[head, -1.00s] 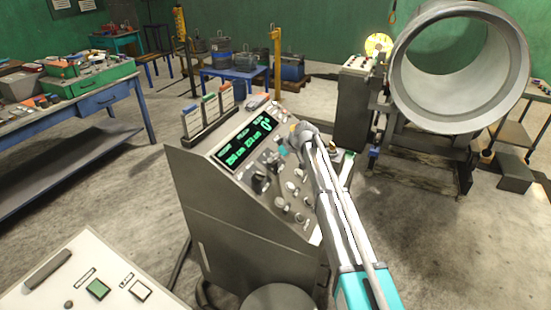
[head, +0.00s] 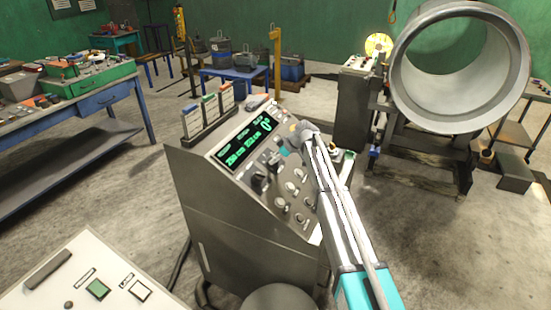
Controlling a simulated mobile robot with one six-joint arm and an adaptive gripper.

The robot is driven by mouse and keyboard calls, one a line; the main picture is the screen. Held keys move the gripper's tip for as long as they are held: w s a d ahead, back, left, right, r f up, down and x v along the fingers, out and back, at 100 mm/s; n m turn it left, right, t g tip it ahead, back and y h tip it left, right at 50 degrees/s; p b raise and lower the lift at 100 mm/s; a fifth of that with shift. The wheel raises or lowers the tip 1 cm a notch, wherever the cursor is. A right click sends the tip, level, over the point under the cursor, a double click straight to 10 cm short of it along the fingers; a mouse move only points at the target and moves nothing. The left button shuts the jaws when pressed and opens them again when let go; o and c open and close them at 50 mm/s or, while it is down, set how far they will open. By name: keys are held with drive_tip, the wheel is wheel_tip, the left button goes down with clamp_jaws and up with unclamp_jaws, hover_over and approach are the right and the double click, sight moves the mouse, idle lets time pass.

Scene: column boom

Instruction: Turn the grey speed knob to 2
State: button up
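The grey control console (head: 235,225) stands in the middle of the head view, with a sloped panel. Several small light grey knobs (head: 290,187) sit on the panel's lower right part. I cannot tell which is the speed knob, nor read any scale. My arm comes from the lower right and bends over the panel. Dark shapes below its teal wrist part appear to be my gripper (head: 259,183), close over the panel left of the light knobs. Its fingers are too small and dark to tell whether they are open or touch a knob.
A green-digit display (head: 247,141) is on the upper panel. Upright card holders (head: 209,112) stand on the console top. A large metal ring (head: 460,65) is at the upper right, a workbench (head: 100,100) at left, a white button panel (head: 85,275) at lower left.

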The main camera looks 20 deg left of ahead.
drive_tip(key=shift+o, duration=1.3)
drive_tip(key=shift+r, duration=0.1)
drive_tip(key=shift+r, duration=0.1)
drive_tip(key=d+r+h+p, duration=0.3)
drive_tip(key=d+r+p, duration=0.2)
drive_tip(key=r+p, duration=0.7)
drive_tip(key=p, duration=0.3)
drive_tip(key=shift+w+r+m+p, duration=0.15)
drive_tip(key=shift+r+m+p, duration=0.1)
drive_tip(key=shift+m+p, duration=0.15)
drive_tip(key=shift+f, duration=0.2)
drive_tip(key=b+x, duration=1.2)
drive_tip(key=x, duration=0.1)
drive_tip(key=shift+d+f+b, duration=0.15)
drive_tip(key=shift+f+b, duration=0.15)
drive_tip(key=shift+b, duration=0.1)
